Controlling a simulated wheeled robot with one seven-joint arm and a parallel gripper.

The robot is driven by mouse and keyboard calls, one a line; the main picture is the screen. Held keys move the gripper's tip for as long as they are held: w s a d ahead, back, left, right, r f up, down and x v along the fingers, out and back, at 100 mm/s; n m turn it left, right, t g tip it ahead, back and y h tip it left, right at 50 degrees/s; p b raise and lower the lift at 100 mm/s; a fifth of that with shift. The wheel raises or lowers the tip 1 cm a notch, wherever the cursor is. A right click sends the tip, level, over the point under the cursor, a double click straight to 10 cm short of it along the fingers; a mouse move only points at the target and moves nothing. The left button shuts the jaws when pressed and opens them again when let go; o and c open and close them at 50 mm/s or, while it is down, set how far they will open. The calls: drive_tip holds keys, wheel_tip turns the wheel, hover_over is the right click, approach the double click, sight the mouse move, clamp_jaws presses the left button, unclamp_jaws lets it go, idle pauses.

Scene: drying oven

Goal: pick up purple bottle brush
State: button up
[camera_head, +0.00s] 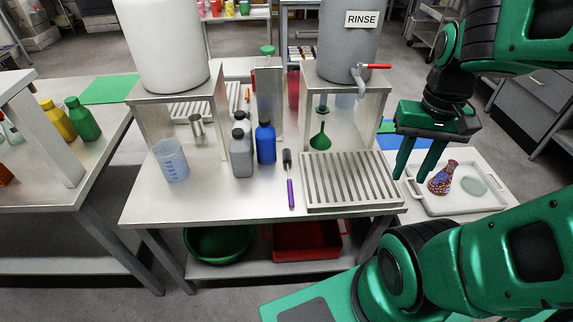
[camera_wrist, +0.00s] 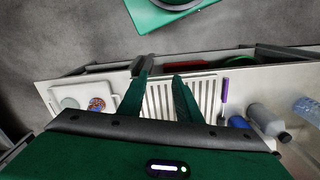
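The purple bottle brush (camera_head: 289,180) lies on the metal bench, with a dark bristle head toward the back and a purple handle toward the front edge. It also shows in the wrist view (camera_wrist: 224,96), right of my gripper. My gripper (camera_head: 412,177) hangs above the right end of the bench, well to the right of the brush, with its fingers pointing down. In the wrist view its two green fingers (camera_wrist: 158,90) are apart, with nothing between them.
A slotted drain rack (camera_head: 350,181) lies right of the brush. Grey (camera_head: 241,152) and blue (camera_head: 265,142) bottles stand behind and left of it. The RINSE tank (camera_head: 346,45) stands on a metal stand behind. A white tray (camera_head: 458,206) holds a colourful flask (camera_head: 441,179). Bench front-left is clear.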

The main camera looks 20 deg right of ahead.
drive_tip(key=shift+o, duration=0.5)
drive_tip(key=shift+w+a, duration=0.1)
drive_tip(key=shift+a, duration=0.15)
drive_tip(key=n, duration=0.3)
hover_over(290, 187)
wheel_tip(290, 187, down, 17)
drive_tip(key=shift+d+f, duration=0.1)
drive_tip(key=shift+f, duration=3.1)
